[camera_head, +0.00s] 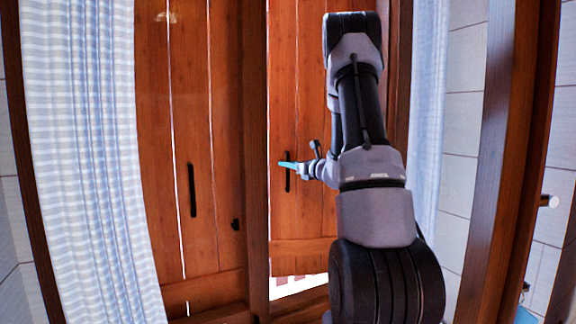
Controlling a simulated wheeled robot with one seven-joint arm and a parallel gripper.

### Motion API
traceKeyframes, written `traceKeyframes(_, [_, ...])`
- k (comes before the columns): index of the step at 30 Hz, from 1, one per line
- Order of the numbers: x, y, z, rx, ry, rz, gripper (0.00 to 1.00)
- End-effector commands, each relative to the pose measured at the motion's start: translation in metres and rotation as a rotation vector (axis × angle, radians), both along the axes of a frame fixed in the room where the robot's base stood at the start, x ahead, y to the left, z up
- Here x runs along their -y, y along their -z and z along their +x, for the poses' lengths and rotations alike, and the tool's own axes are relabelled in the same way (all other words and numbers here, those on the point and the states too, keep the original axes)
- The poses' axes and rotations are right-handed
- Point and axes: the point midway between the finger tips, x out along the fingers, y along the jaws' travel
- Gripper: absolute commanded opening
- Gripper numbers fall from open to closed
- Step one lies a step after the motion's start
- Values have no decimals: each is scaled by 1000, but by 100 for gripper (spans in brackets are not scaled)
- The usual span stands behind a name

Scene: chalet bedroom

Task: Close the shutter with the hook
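Two wooden shutter panels stand behind a window frame. The left shutter panel (215,120) has a long upright black handle (192,190), and a small black fitting (236,225), maybe the hook, sits near its right edge. The right shutter panel (283,90) has its own black upright handle (288,180). My gripper (285,165) has teal fingertips that overlap the upper part of this right handle. The fingers are small and seen from the side, so whether they grip it is unclear. My arm hides much of the right panel.
A wooden post (255,130) divides the two panels. Striped curtains hang at the left (85,150) and right (429,110). A bright gap (298,284) shows below the right panel. A tall wooden frame edge (505,150) stands to the right of my arm.

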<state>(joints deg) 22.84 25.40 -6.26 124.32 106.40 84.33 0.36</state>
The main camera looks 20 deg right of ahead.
Motion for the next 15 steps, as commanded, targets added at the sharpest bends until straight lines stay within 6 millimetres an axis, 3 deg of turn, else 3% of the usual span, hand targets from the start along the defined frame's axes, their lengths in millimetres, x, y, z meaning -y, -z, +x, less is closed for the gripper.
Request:
traceKeyframes(8, [-1,0,2,0,1,0,30])
traceKeyframes(11, [0,0,2,0,1,0,0])
traceKeyframes(15, [0,0,2,0,1,0,0])
